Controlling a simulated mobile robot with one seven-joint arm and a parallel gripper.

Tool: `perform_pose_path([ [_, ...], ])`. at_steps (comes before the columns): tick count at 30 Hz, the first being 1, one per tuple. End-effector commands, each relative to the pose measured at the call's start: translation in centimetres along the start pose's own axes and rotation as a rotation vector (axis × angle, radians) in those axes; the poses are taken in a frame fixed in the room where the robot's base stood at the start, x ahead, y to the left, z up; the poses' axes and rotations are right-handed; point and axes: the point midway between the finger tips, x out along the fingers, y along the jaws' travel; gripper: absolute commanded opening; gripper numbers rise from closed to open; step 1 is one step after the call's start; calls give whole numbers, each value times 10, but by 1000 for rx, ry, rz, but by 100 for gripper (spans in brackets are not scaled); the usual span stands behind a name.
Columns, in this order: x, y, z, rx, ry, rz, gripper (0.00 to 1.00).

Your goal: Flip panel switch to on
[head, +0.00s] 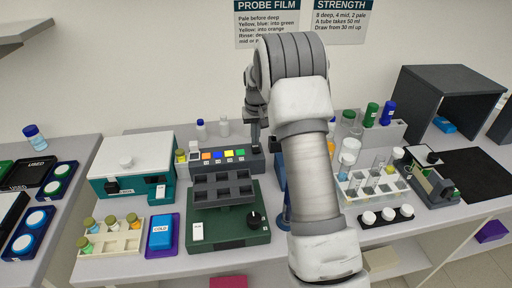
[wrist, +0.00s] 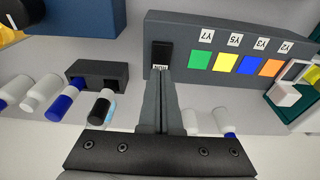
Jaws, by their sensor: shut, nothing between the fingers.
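The dark grey panel (head: 222,168) with a row of coloured patches stands at the back middle of the bench. It also fills the upper part of the wrist view (wrist: 215,32), upside down. A black switch (wrist: 161,54) sits at the panel's end beside the green patch, with a small white label partly covered by my fingertips. My gripper (wrist: 161,76) is shut and empty, its tips right at the label edge of the switch. I cannot tell whether they touch or which way the switch is set. In the head view, my gripper (head: 256,143) is over the panel's right end.
A green-based device (head: 230,236) with a grey rack and black knob stands in front of the panel. A teal-and-white box (head: 130,170) is left. Vial racks (head: 375,190) and a dark hood (head: 450,85) are right. Vials and a two-hole block (wrist: 97,72) lie near my fingers.

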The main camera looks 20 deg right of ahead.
Motion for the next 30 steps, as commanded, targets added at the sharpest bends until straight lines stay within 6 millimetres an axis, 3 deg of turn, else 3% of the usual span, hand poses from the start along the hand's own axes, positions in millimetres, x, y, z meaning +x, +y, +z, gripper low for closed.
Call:
perform_pose_path([
  [19,-55,0,-9,0,2,0,0],
  [30,-60,0,-9,0,2,0,0],
])
